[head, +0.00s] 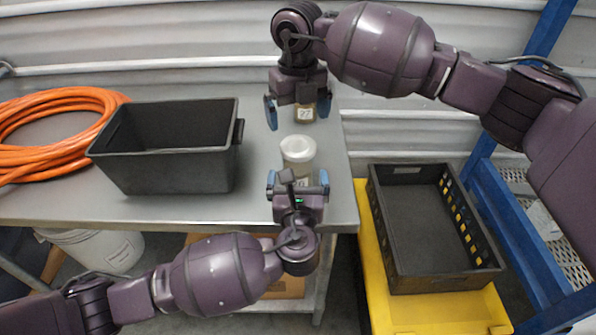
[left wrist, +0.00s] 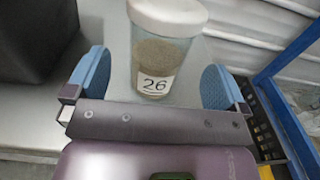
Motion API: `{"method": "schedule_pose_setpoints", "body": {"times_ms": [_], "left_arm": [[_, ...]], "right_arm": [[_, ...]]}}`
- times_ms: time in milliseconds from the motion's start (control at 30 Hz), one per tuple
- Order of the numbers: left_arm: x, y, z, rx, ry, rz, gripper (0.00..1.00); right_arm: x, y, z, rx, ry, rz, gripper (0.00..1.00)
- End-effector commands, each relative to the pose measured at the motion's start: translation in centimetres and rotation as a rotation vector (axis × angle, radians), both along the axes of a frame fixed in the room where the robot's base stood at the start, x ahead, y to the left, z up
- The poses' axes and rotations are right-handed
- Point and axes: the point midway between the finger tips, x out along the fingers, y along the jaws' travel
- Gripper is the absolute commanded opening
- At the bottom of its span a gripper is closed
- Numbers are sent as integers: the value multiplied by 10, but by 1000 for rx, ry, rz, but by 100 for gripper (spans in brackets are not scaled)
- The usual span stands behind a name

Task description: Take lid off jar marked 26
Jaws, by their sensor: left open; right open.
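The jar marked 26 (left wrist: 163,55) stands upright on the table, a clear jar with dark grainy contents and a "26" label. Its white lid (left wrist: 167,12) is on top; the lid also shows in the head view (head: 297,148). My left gripper (head: 298,181) is open just in front of the jar, with blue fingertips either side of it in the left wrist view.
A black bin (head: 165,170) stands on the table (head: 255,206) left of the jars, beside a coiled orange hose (head: 50,145). A black crate (head: 445,285) sits on a yellow surface (head: 375,300) to the right. Blue shelving (head: 505,205) stands far right.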

Motion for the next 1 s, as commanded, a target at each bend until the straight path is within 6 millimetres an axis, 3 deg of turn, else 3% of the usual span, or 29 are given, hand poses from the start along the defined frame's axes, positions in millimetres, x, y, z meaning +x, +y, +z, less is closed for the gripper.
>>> {"method": "schedule_pose_setpoints", "body": {"times_ms": [300, 767, 1000], "left_arm": [[42, -1, 0, 1, -2, -1, 100], [52, 0, 0, -2, 0, -1, 100], [52, 0, 0, -2, 0, -1, 66]], "right_arm": [[0, 0, 0, 1, 0, 1, 100], [0, 0, 0, 1, 0, 1, 100], [0, 0, 0, 1, 0, 1, 100]]}}
